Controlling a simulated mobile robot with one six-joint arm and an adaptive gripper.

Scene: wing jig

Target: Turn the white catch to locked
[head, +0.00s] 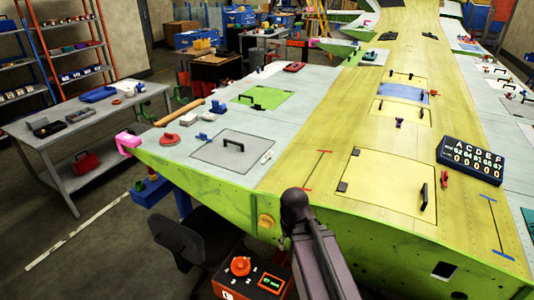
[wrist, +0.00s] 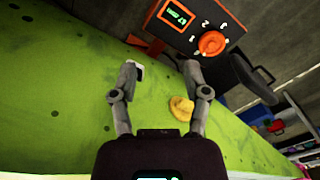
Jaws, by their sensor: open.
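A small white piece (head: 267,157), which looks like the white catch, sits beside the right edge of the grey hatch panel (head: 225,155) in the head view. It is too small to tell whether it is locked. My gripper (wrist: 161,72) is open and empty in the wrist view, in front of the green side face of the wing (wrist: 60,80). In the head view my dark arm hides the fingers at the wing's front edge. The catch is not in the wrist view, apart from a pale patch at the left fingertip that I cannot identify.
A yellow knob (wrist: 181,108) sticks out of the green face near the right finger. A box with an orange dial (head: 240,266) stands below the wing edge, by a dark chair (head: 190,235). A black handle (head: 233,143) rises from the grey panel.

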